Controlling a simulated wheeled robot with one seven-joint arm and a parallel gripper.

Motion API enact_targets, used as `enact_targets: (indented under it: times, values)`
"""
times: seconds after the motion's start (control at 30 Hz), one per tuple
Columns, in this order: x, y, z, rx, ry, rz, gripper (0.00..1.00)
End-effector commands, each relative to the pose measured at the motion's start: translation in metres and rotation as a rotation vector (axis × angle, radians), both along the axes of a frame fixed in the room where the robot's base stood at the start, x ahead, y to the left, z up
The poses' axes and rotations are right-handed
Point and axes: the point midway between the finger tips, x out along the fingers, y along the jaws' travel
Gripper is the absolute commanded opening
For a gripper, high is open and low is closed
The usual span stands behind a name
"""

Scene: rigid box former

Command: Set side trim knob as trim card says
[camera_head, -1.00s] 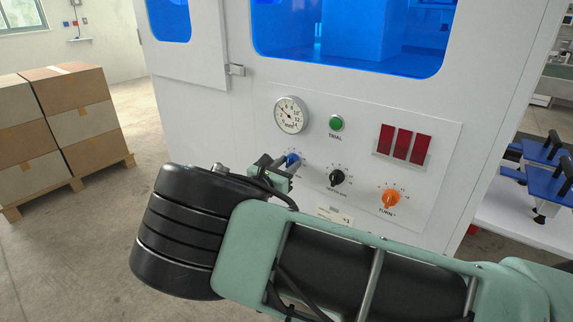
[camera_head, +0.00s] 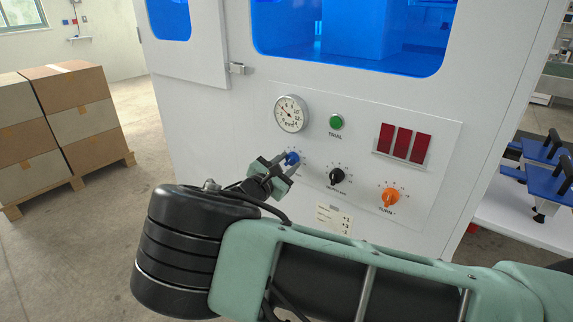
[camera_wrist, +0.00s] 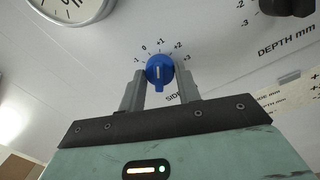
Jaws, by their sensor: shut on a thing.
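The blue side trim knob (camera_head: 292,158) is on the white front panel, below the round gauge. My gripper (camera_head: 282,168) is shut on it, and in the wrist view the grey fingers (camera_wrist: 160,88) stand on either side of the knob (camera_wrist: 159,69). The scale around it shows marks from -1 to +3; a pale line shows on the knob's face, but its exact setting is hard to tell. The trim card (camera_head: 333,219) is on the panel below the knobs, with a column of signed numbers too small to read surely. In the wrist view the card (camera_wrist: 292,92) is partly cut off at the right.
The black depth knob (camera_head: 337,176) and orange turn knob (camera_head: 390,198) sit to the right. A green trial button (camera_head: 336,122), gauge (camera_head: 291,114) and red displays (camera_head: 404,144) are above. Stacked cartons (camera_head: 72,112) stand at far left.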

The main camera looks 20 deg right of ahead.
Motion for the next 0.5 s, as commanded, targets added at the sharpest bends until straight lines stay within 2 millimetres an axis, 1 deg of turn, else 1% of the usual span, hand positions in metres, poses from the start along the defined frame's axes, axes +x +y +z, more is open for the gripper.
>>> enact_targets:
  times: [0.17,0.2,0.23,0.27,0.5]
  values:
    - [-0.0007,0.0009,-0.0004,-0.001,0.002,0.0,0.1]
    - [-0.0006,0.0009,-0.0005,-0.002,0.001,0.001,0.44]
    - [-0.0006,0.0009,-0.0005,-0.002,0.001,0.001,0.52]
    - [-0.0006,0.0008,-0.0004,-0.002,0.001,0.001,0.55]
    - [-0.0004,0.0006,-0.0002,-0.001,0.002,0.0,0.55]
